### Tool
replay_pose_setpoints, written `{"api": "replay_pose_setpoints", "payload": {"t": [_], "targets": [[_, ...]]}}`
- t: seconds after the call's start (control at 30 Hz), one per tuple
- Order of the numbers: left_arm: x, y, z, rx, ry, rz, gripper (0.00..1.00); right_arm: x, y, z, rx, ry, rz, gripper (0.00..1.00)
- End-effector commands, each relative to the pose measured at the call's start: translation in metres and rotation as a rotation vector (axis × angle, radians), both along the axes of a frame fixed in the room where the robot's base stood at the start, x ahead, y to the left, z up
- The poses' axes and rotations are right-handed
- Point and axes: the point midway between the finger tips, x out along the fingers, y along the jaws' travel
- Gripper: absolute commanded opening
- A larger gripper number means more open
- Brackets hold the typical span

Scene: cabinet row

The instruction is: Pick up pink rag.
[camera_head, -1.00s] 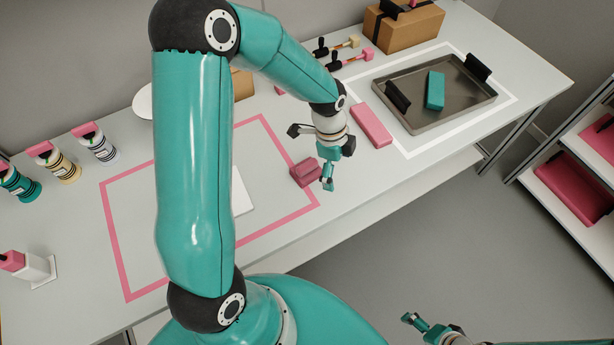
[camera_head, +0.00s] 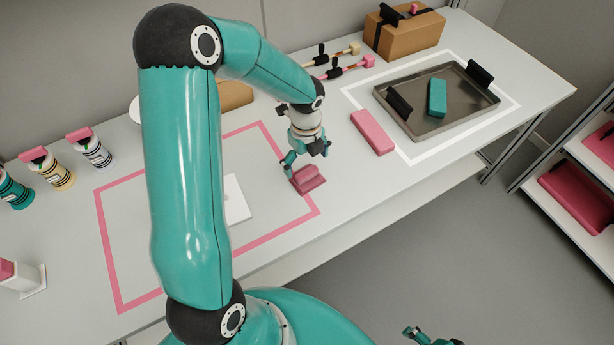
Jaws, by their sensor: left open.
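The pink rag (camera_head: 308,180) lies on the white table, a small folded bundle with a raised ridge. It lies at the right side of the pink outlined rectangle. My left gripper (camera_head: 305,164) is open, just above and behind the rag, with one finger by the rag's left side. I cannot tell whether it touches the rag. My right gripper (camera_head: 413,332) shows only partly at the bottom edge, away from the table, and its jaws are unclear.
A pink block (camera_head: 373,132) lies right of the rag, beside a metal tray (camera_head: 455,122) holding a teal block (camera_head: 437,98). A white flat object (camera_head: 236,202) lies partly behind my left arm. Several bottles (camera_head: 96,152) stand at left. A cardboard box (camera_head: 410,34) stands at the back.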

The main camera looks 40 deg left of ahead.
Motion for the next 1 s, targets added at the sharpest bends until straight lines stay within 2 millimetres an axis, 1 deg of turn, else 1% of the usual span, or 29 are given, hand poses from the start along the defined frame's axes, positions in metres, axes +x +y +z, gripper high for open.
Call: {"api": "replay_pose_setpoints", "payload": {"t": [0.27,0.43,0.53,0.63,0.83,0.97,1.0], "targets": [[0.002,0.001,-0.019,-0.001,0.003,-0.001,1.0,0.0,0.0,0.004,0.0,0.0,0.0,0.84],[0.006,0.003,-0.044,-0.003,0.005,0.0,1.0,0.0,0.0,0.007,0.0,0.0,0.0,0.84],[0.006,0.003,-0.055,-0.003,0.003,0.0,1.0,0.0,0.0,0.007,0.0,0.0,0.0,0.84],[0.006,0.004,-0.059,-0.002,0.0,0.001,1.0,0.0,0.0,0.007,0.0,0.0,0.0,0.84],[0.006,0.004,-0.059,-0.001,-0.001,0.001,1.0,0.0,0.0,0.007,0.0,0.0,0.0,0.84],[0.006,0.004,-0.059,-0.001,-0.001,0.001,0.78,0.0,0.0,0.007,0.0,0.0,0.0,0.84],[0.006,0.004,-0.059,-0.001,-0.001,0.001,0.72,0.0,0.0,0.007,0.0,0.0,0.0,0.84]]}}
